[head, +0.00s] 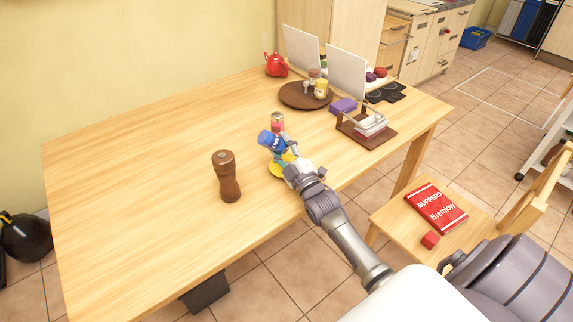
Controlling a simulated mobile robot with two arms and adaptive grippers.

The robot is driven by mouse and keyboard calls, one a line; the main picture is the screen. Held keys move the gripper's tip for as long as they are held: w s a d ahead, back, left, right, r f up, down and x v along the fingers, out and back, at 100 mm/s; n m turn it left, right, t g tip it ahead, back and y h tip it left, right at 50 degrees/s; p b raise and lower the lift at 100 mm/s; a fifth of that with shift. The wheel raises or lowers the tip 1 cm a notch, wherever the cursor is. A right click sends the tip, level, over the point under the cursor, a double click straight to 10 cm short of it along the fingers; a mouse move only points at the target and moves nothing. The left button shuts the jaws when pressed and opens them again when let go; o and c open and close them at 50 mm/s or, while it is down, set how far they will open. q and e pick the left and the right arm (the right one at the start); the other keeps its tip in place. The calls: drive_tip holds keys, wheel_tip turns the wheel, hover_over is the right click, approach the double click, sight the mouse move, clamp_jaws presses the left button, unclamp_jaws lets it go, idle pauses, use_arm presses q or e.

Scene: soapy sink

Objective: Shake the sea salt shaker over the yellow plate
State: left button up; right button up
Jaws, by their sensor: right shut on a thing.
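My right gripper (284,153) is shut on a blue cylinder, which looks like the sea salt shaker (267,138). The shaker is tilted, with its blue end up and to the left. The yellow plate (276,171) lies on the table below the gripper. The shaker appears to be above the plate. Much of the plate is hidden by the gripper and arm. The shaker's lower part is partly hidden by the fingers. My left gripper is not in view.
A brown wooden mill (228,178) stands left of the plate. A small red-and-metal container (277,121) stands just behind the shaker. The table's left side is clear.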

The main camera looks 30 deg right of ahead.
wheel_tip(320, 180, up, 4)
drive_tip(key=p, duration=0.3)
drive_tip(key=shift+f, duration=0.3)
wheel_tip(320, 180, down, 4)
drive_tip(key=b, duration=0.3)
drive_tip(key=shift+r, duration=0.2)
drive_tip(key=shift+r, duration=0.15)
wheel_tip(320, 180, up, 4)
drive_tip(key=p, duration=0.3)
drive_tip(key=shift+f+p, duration=0.25)
drive_tip(key=shift+p, duration=0.05)
drive_tip(key=shift+f, duration=0.1)
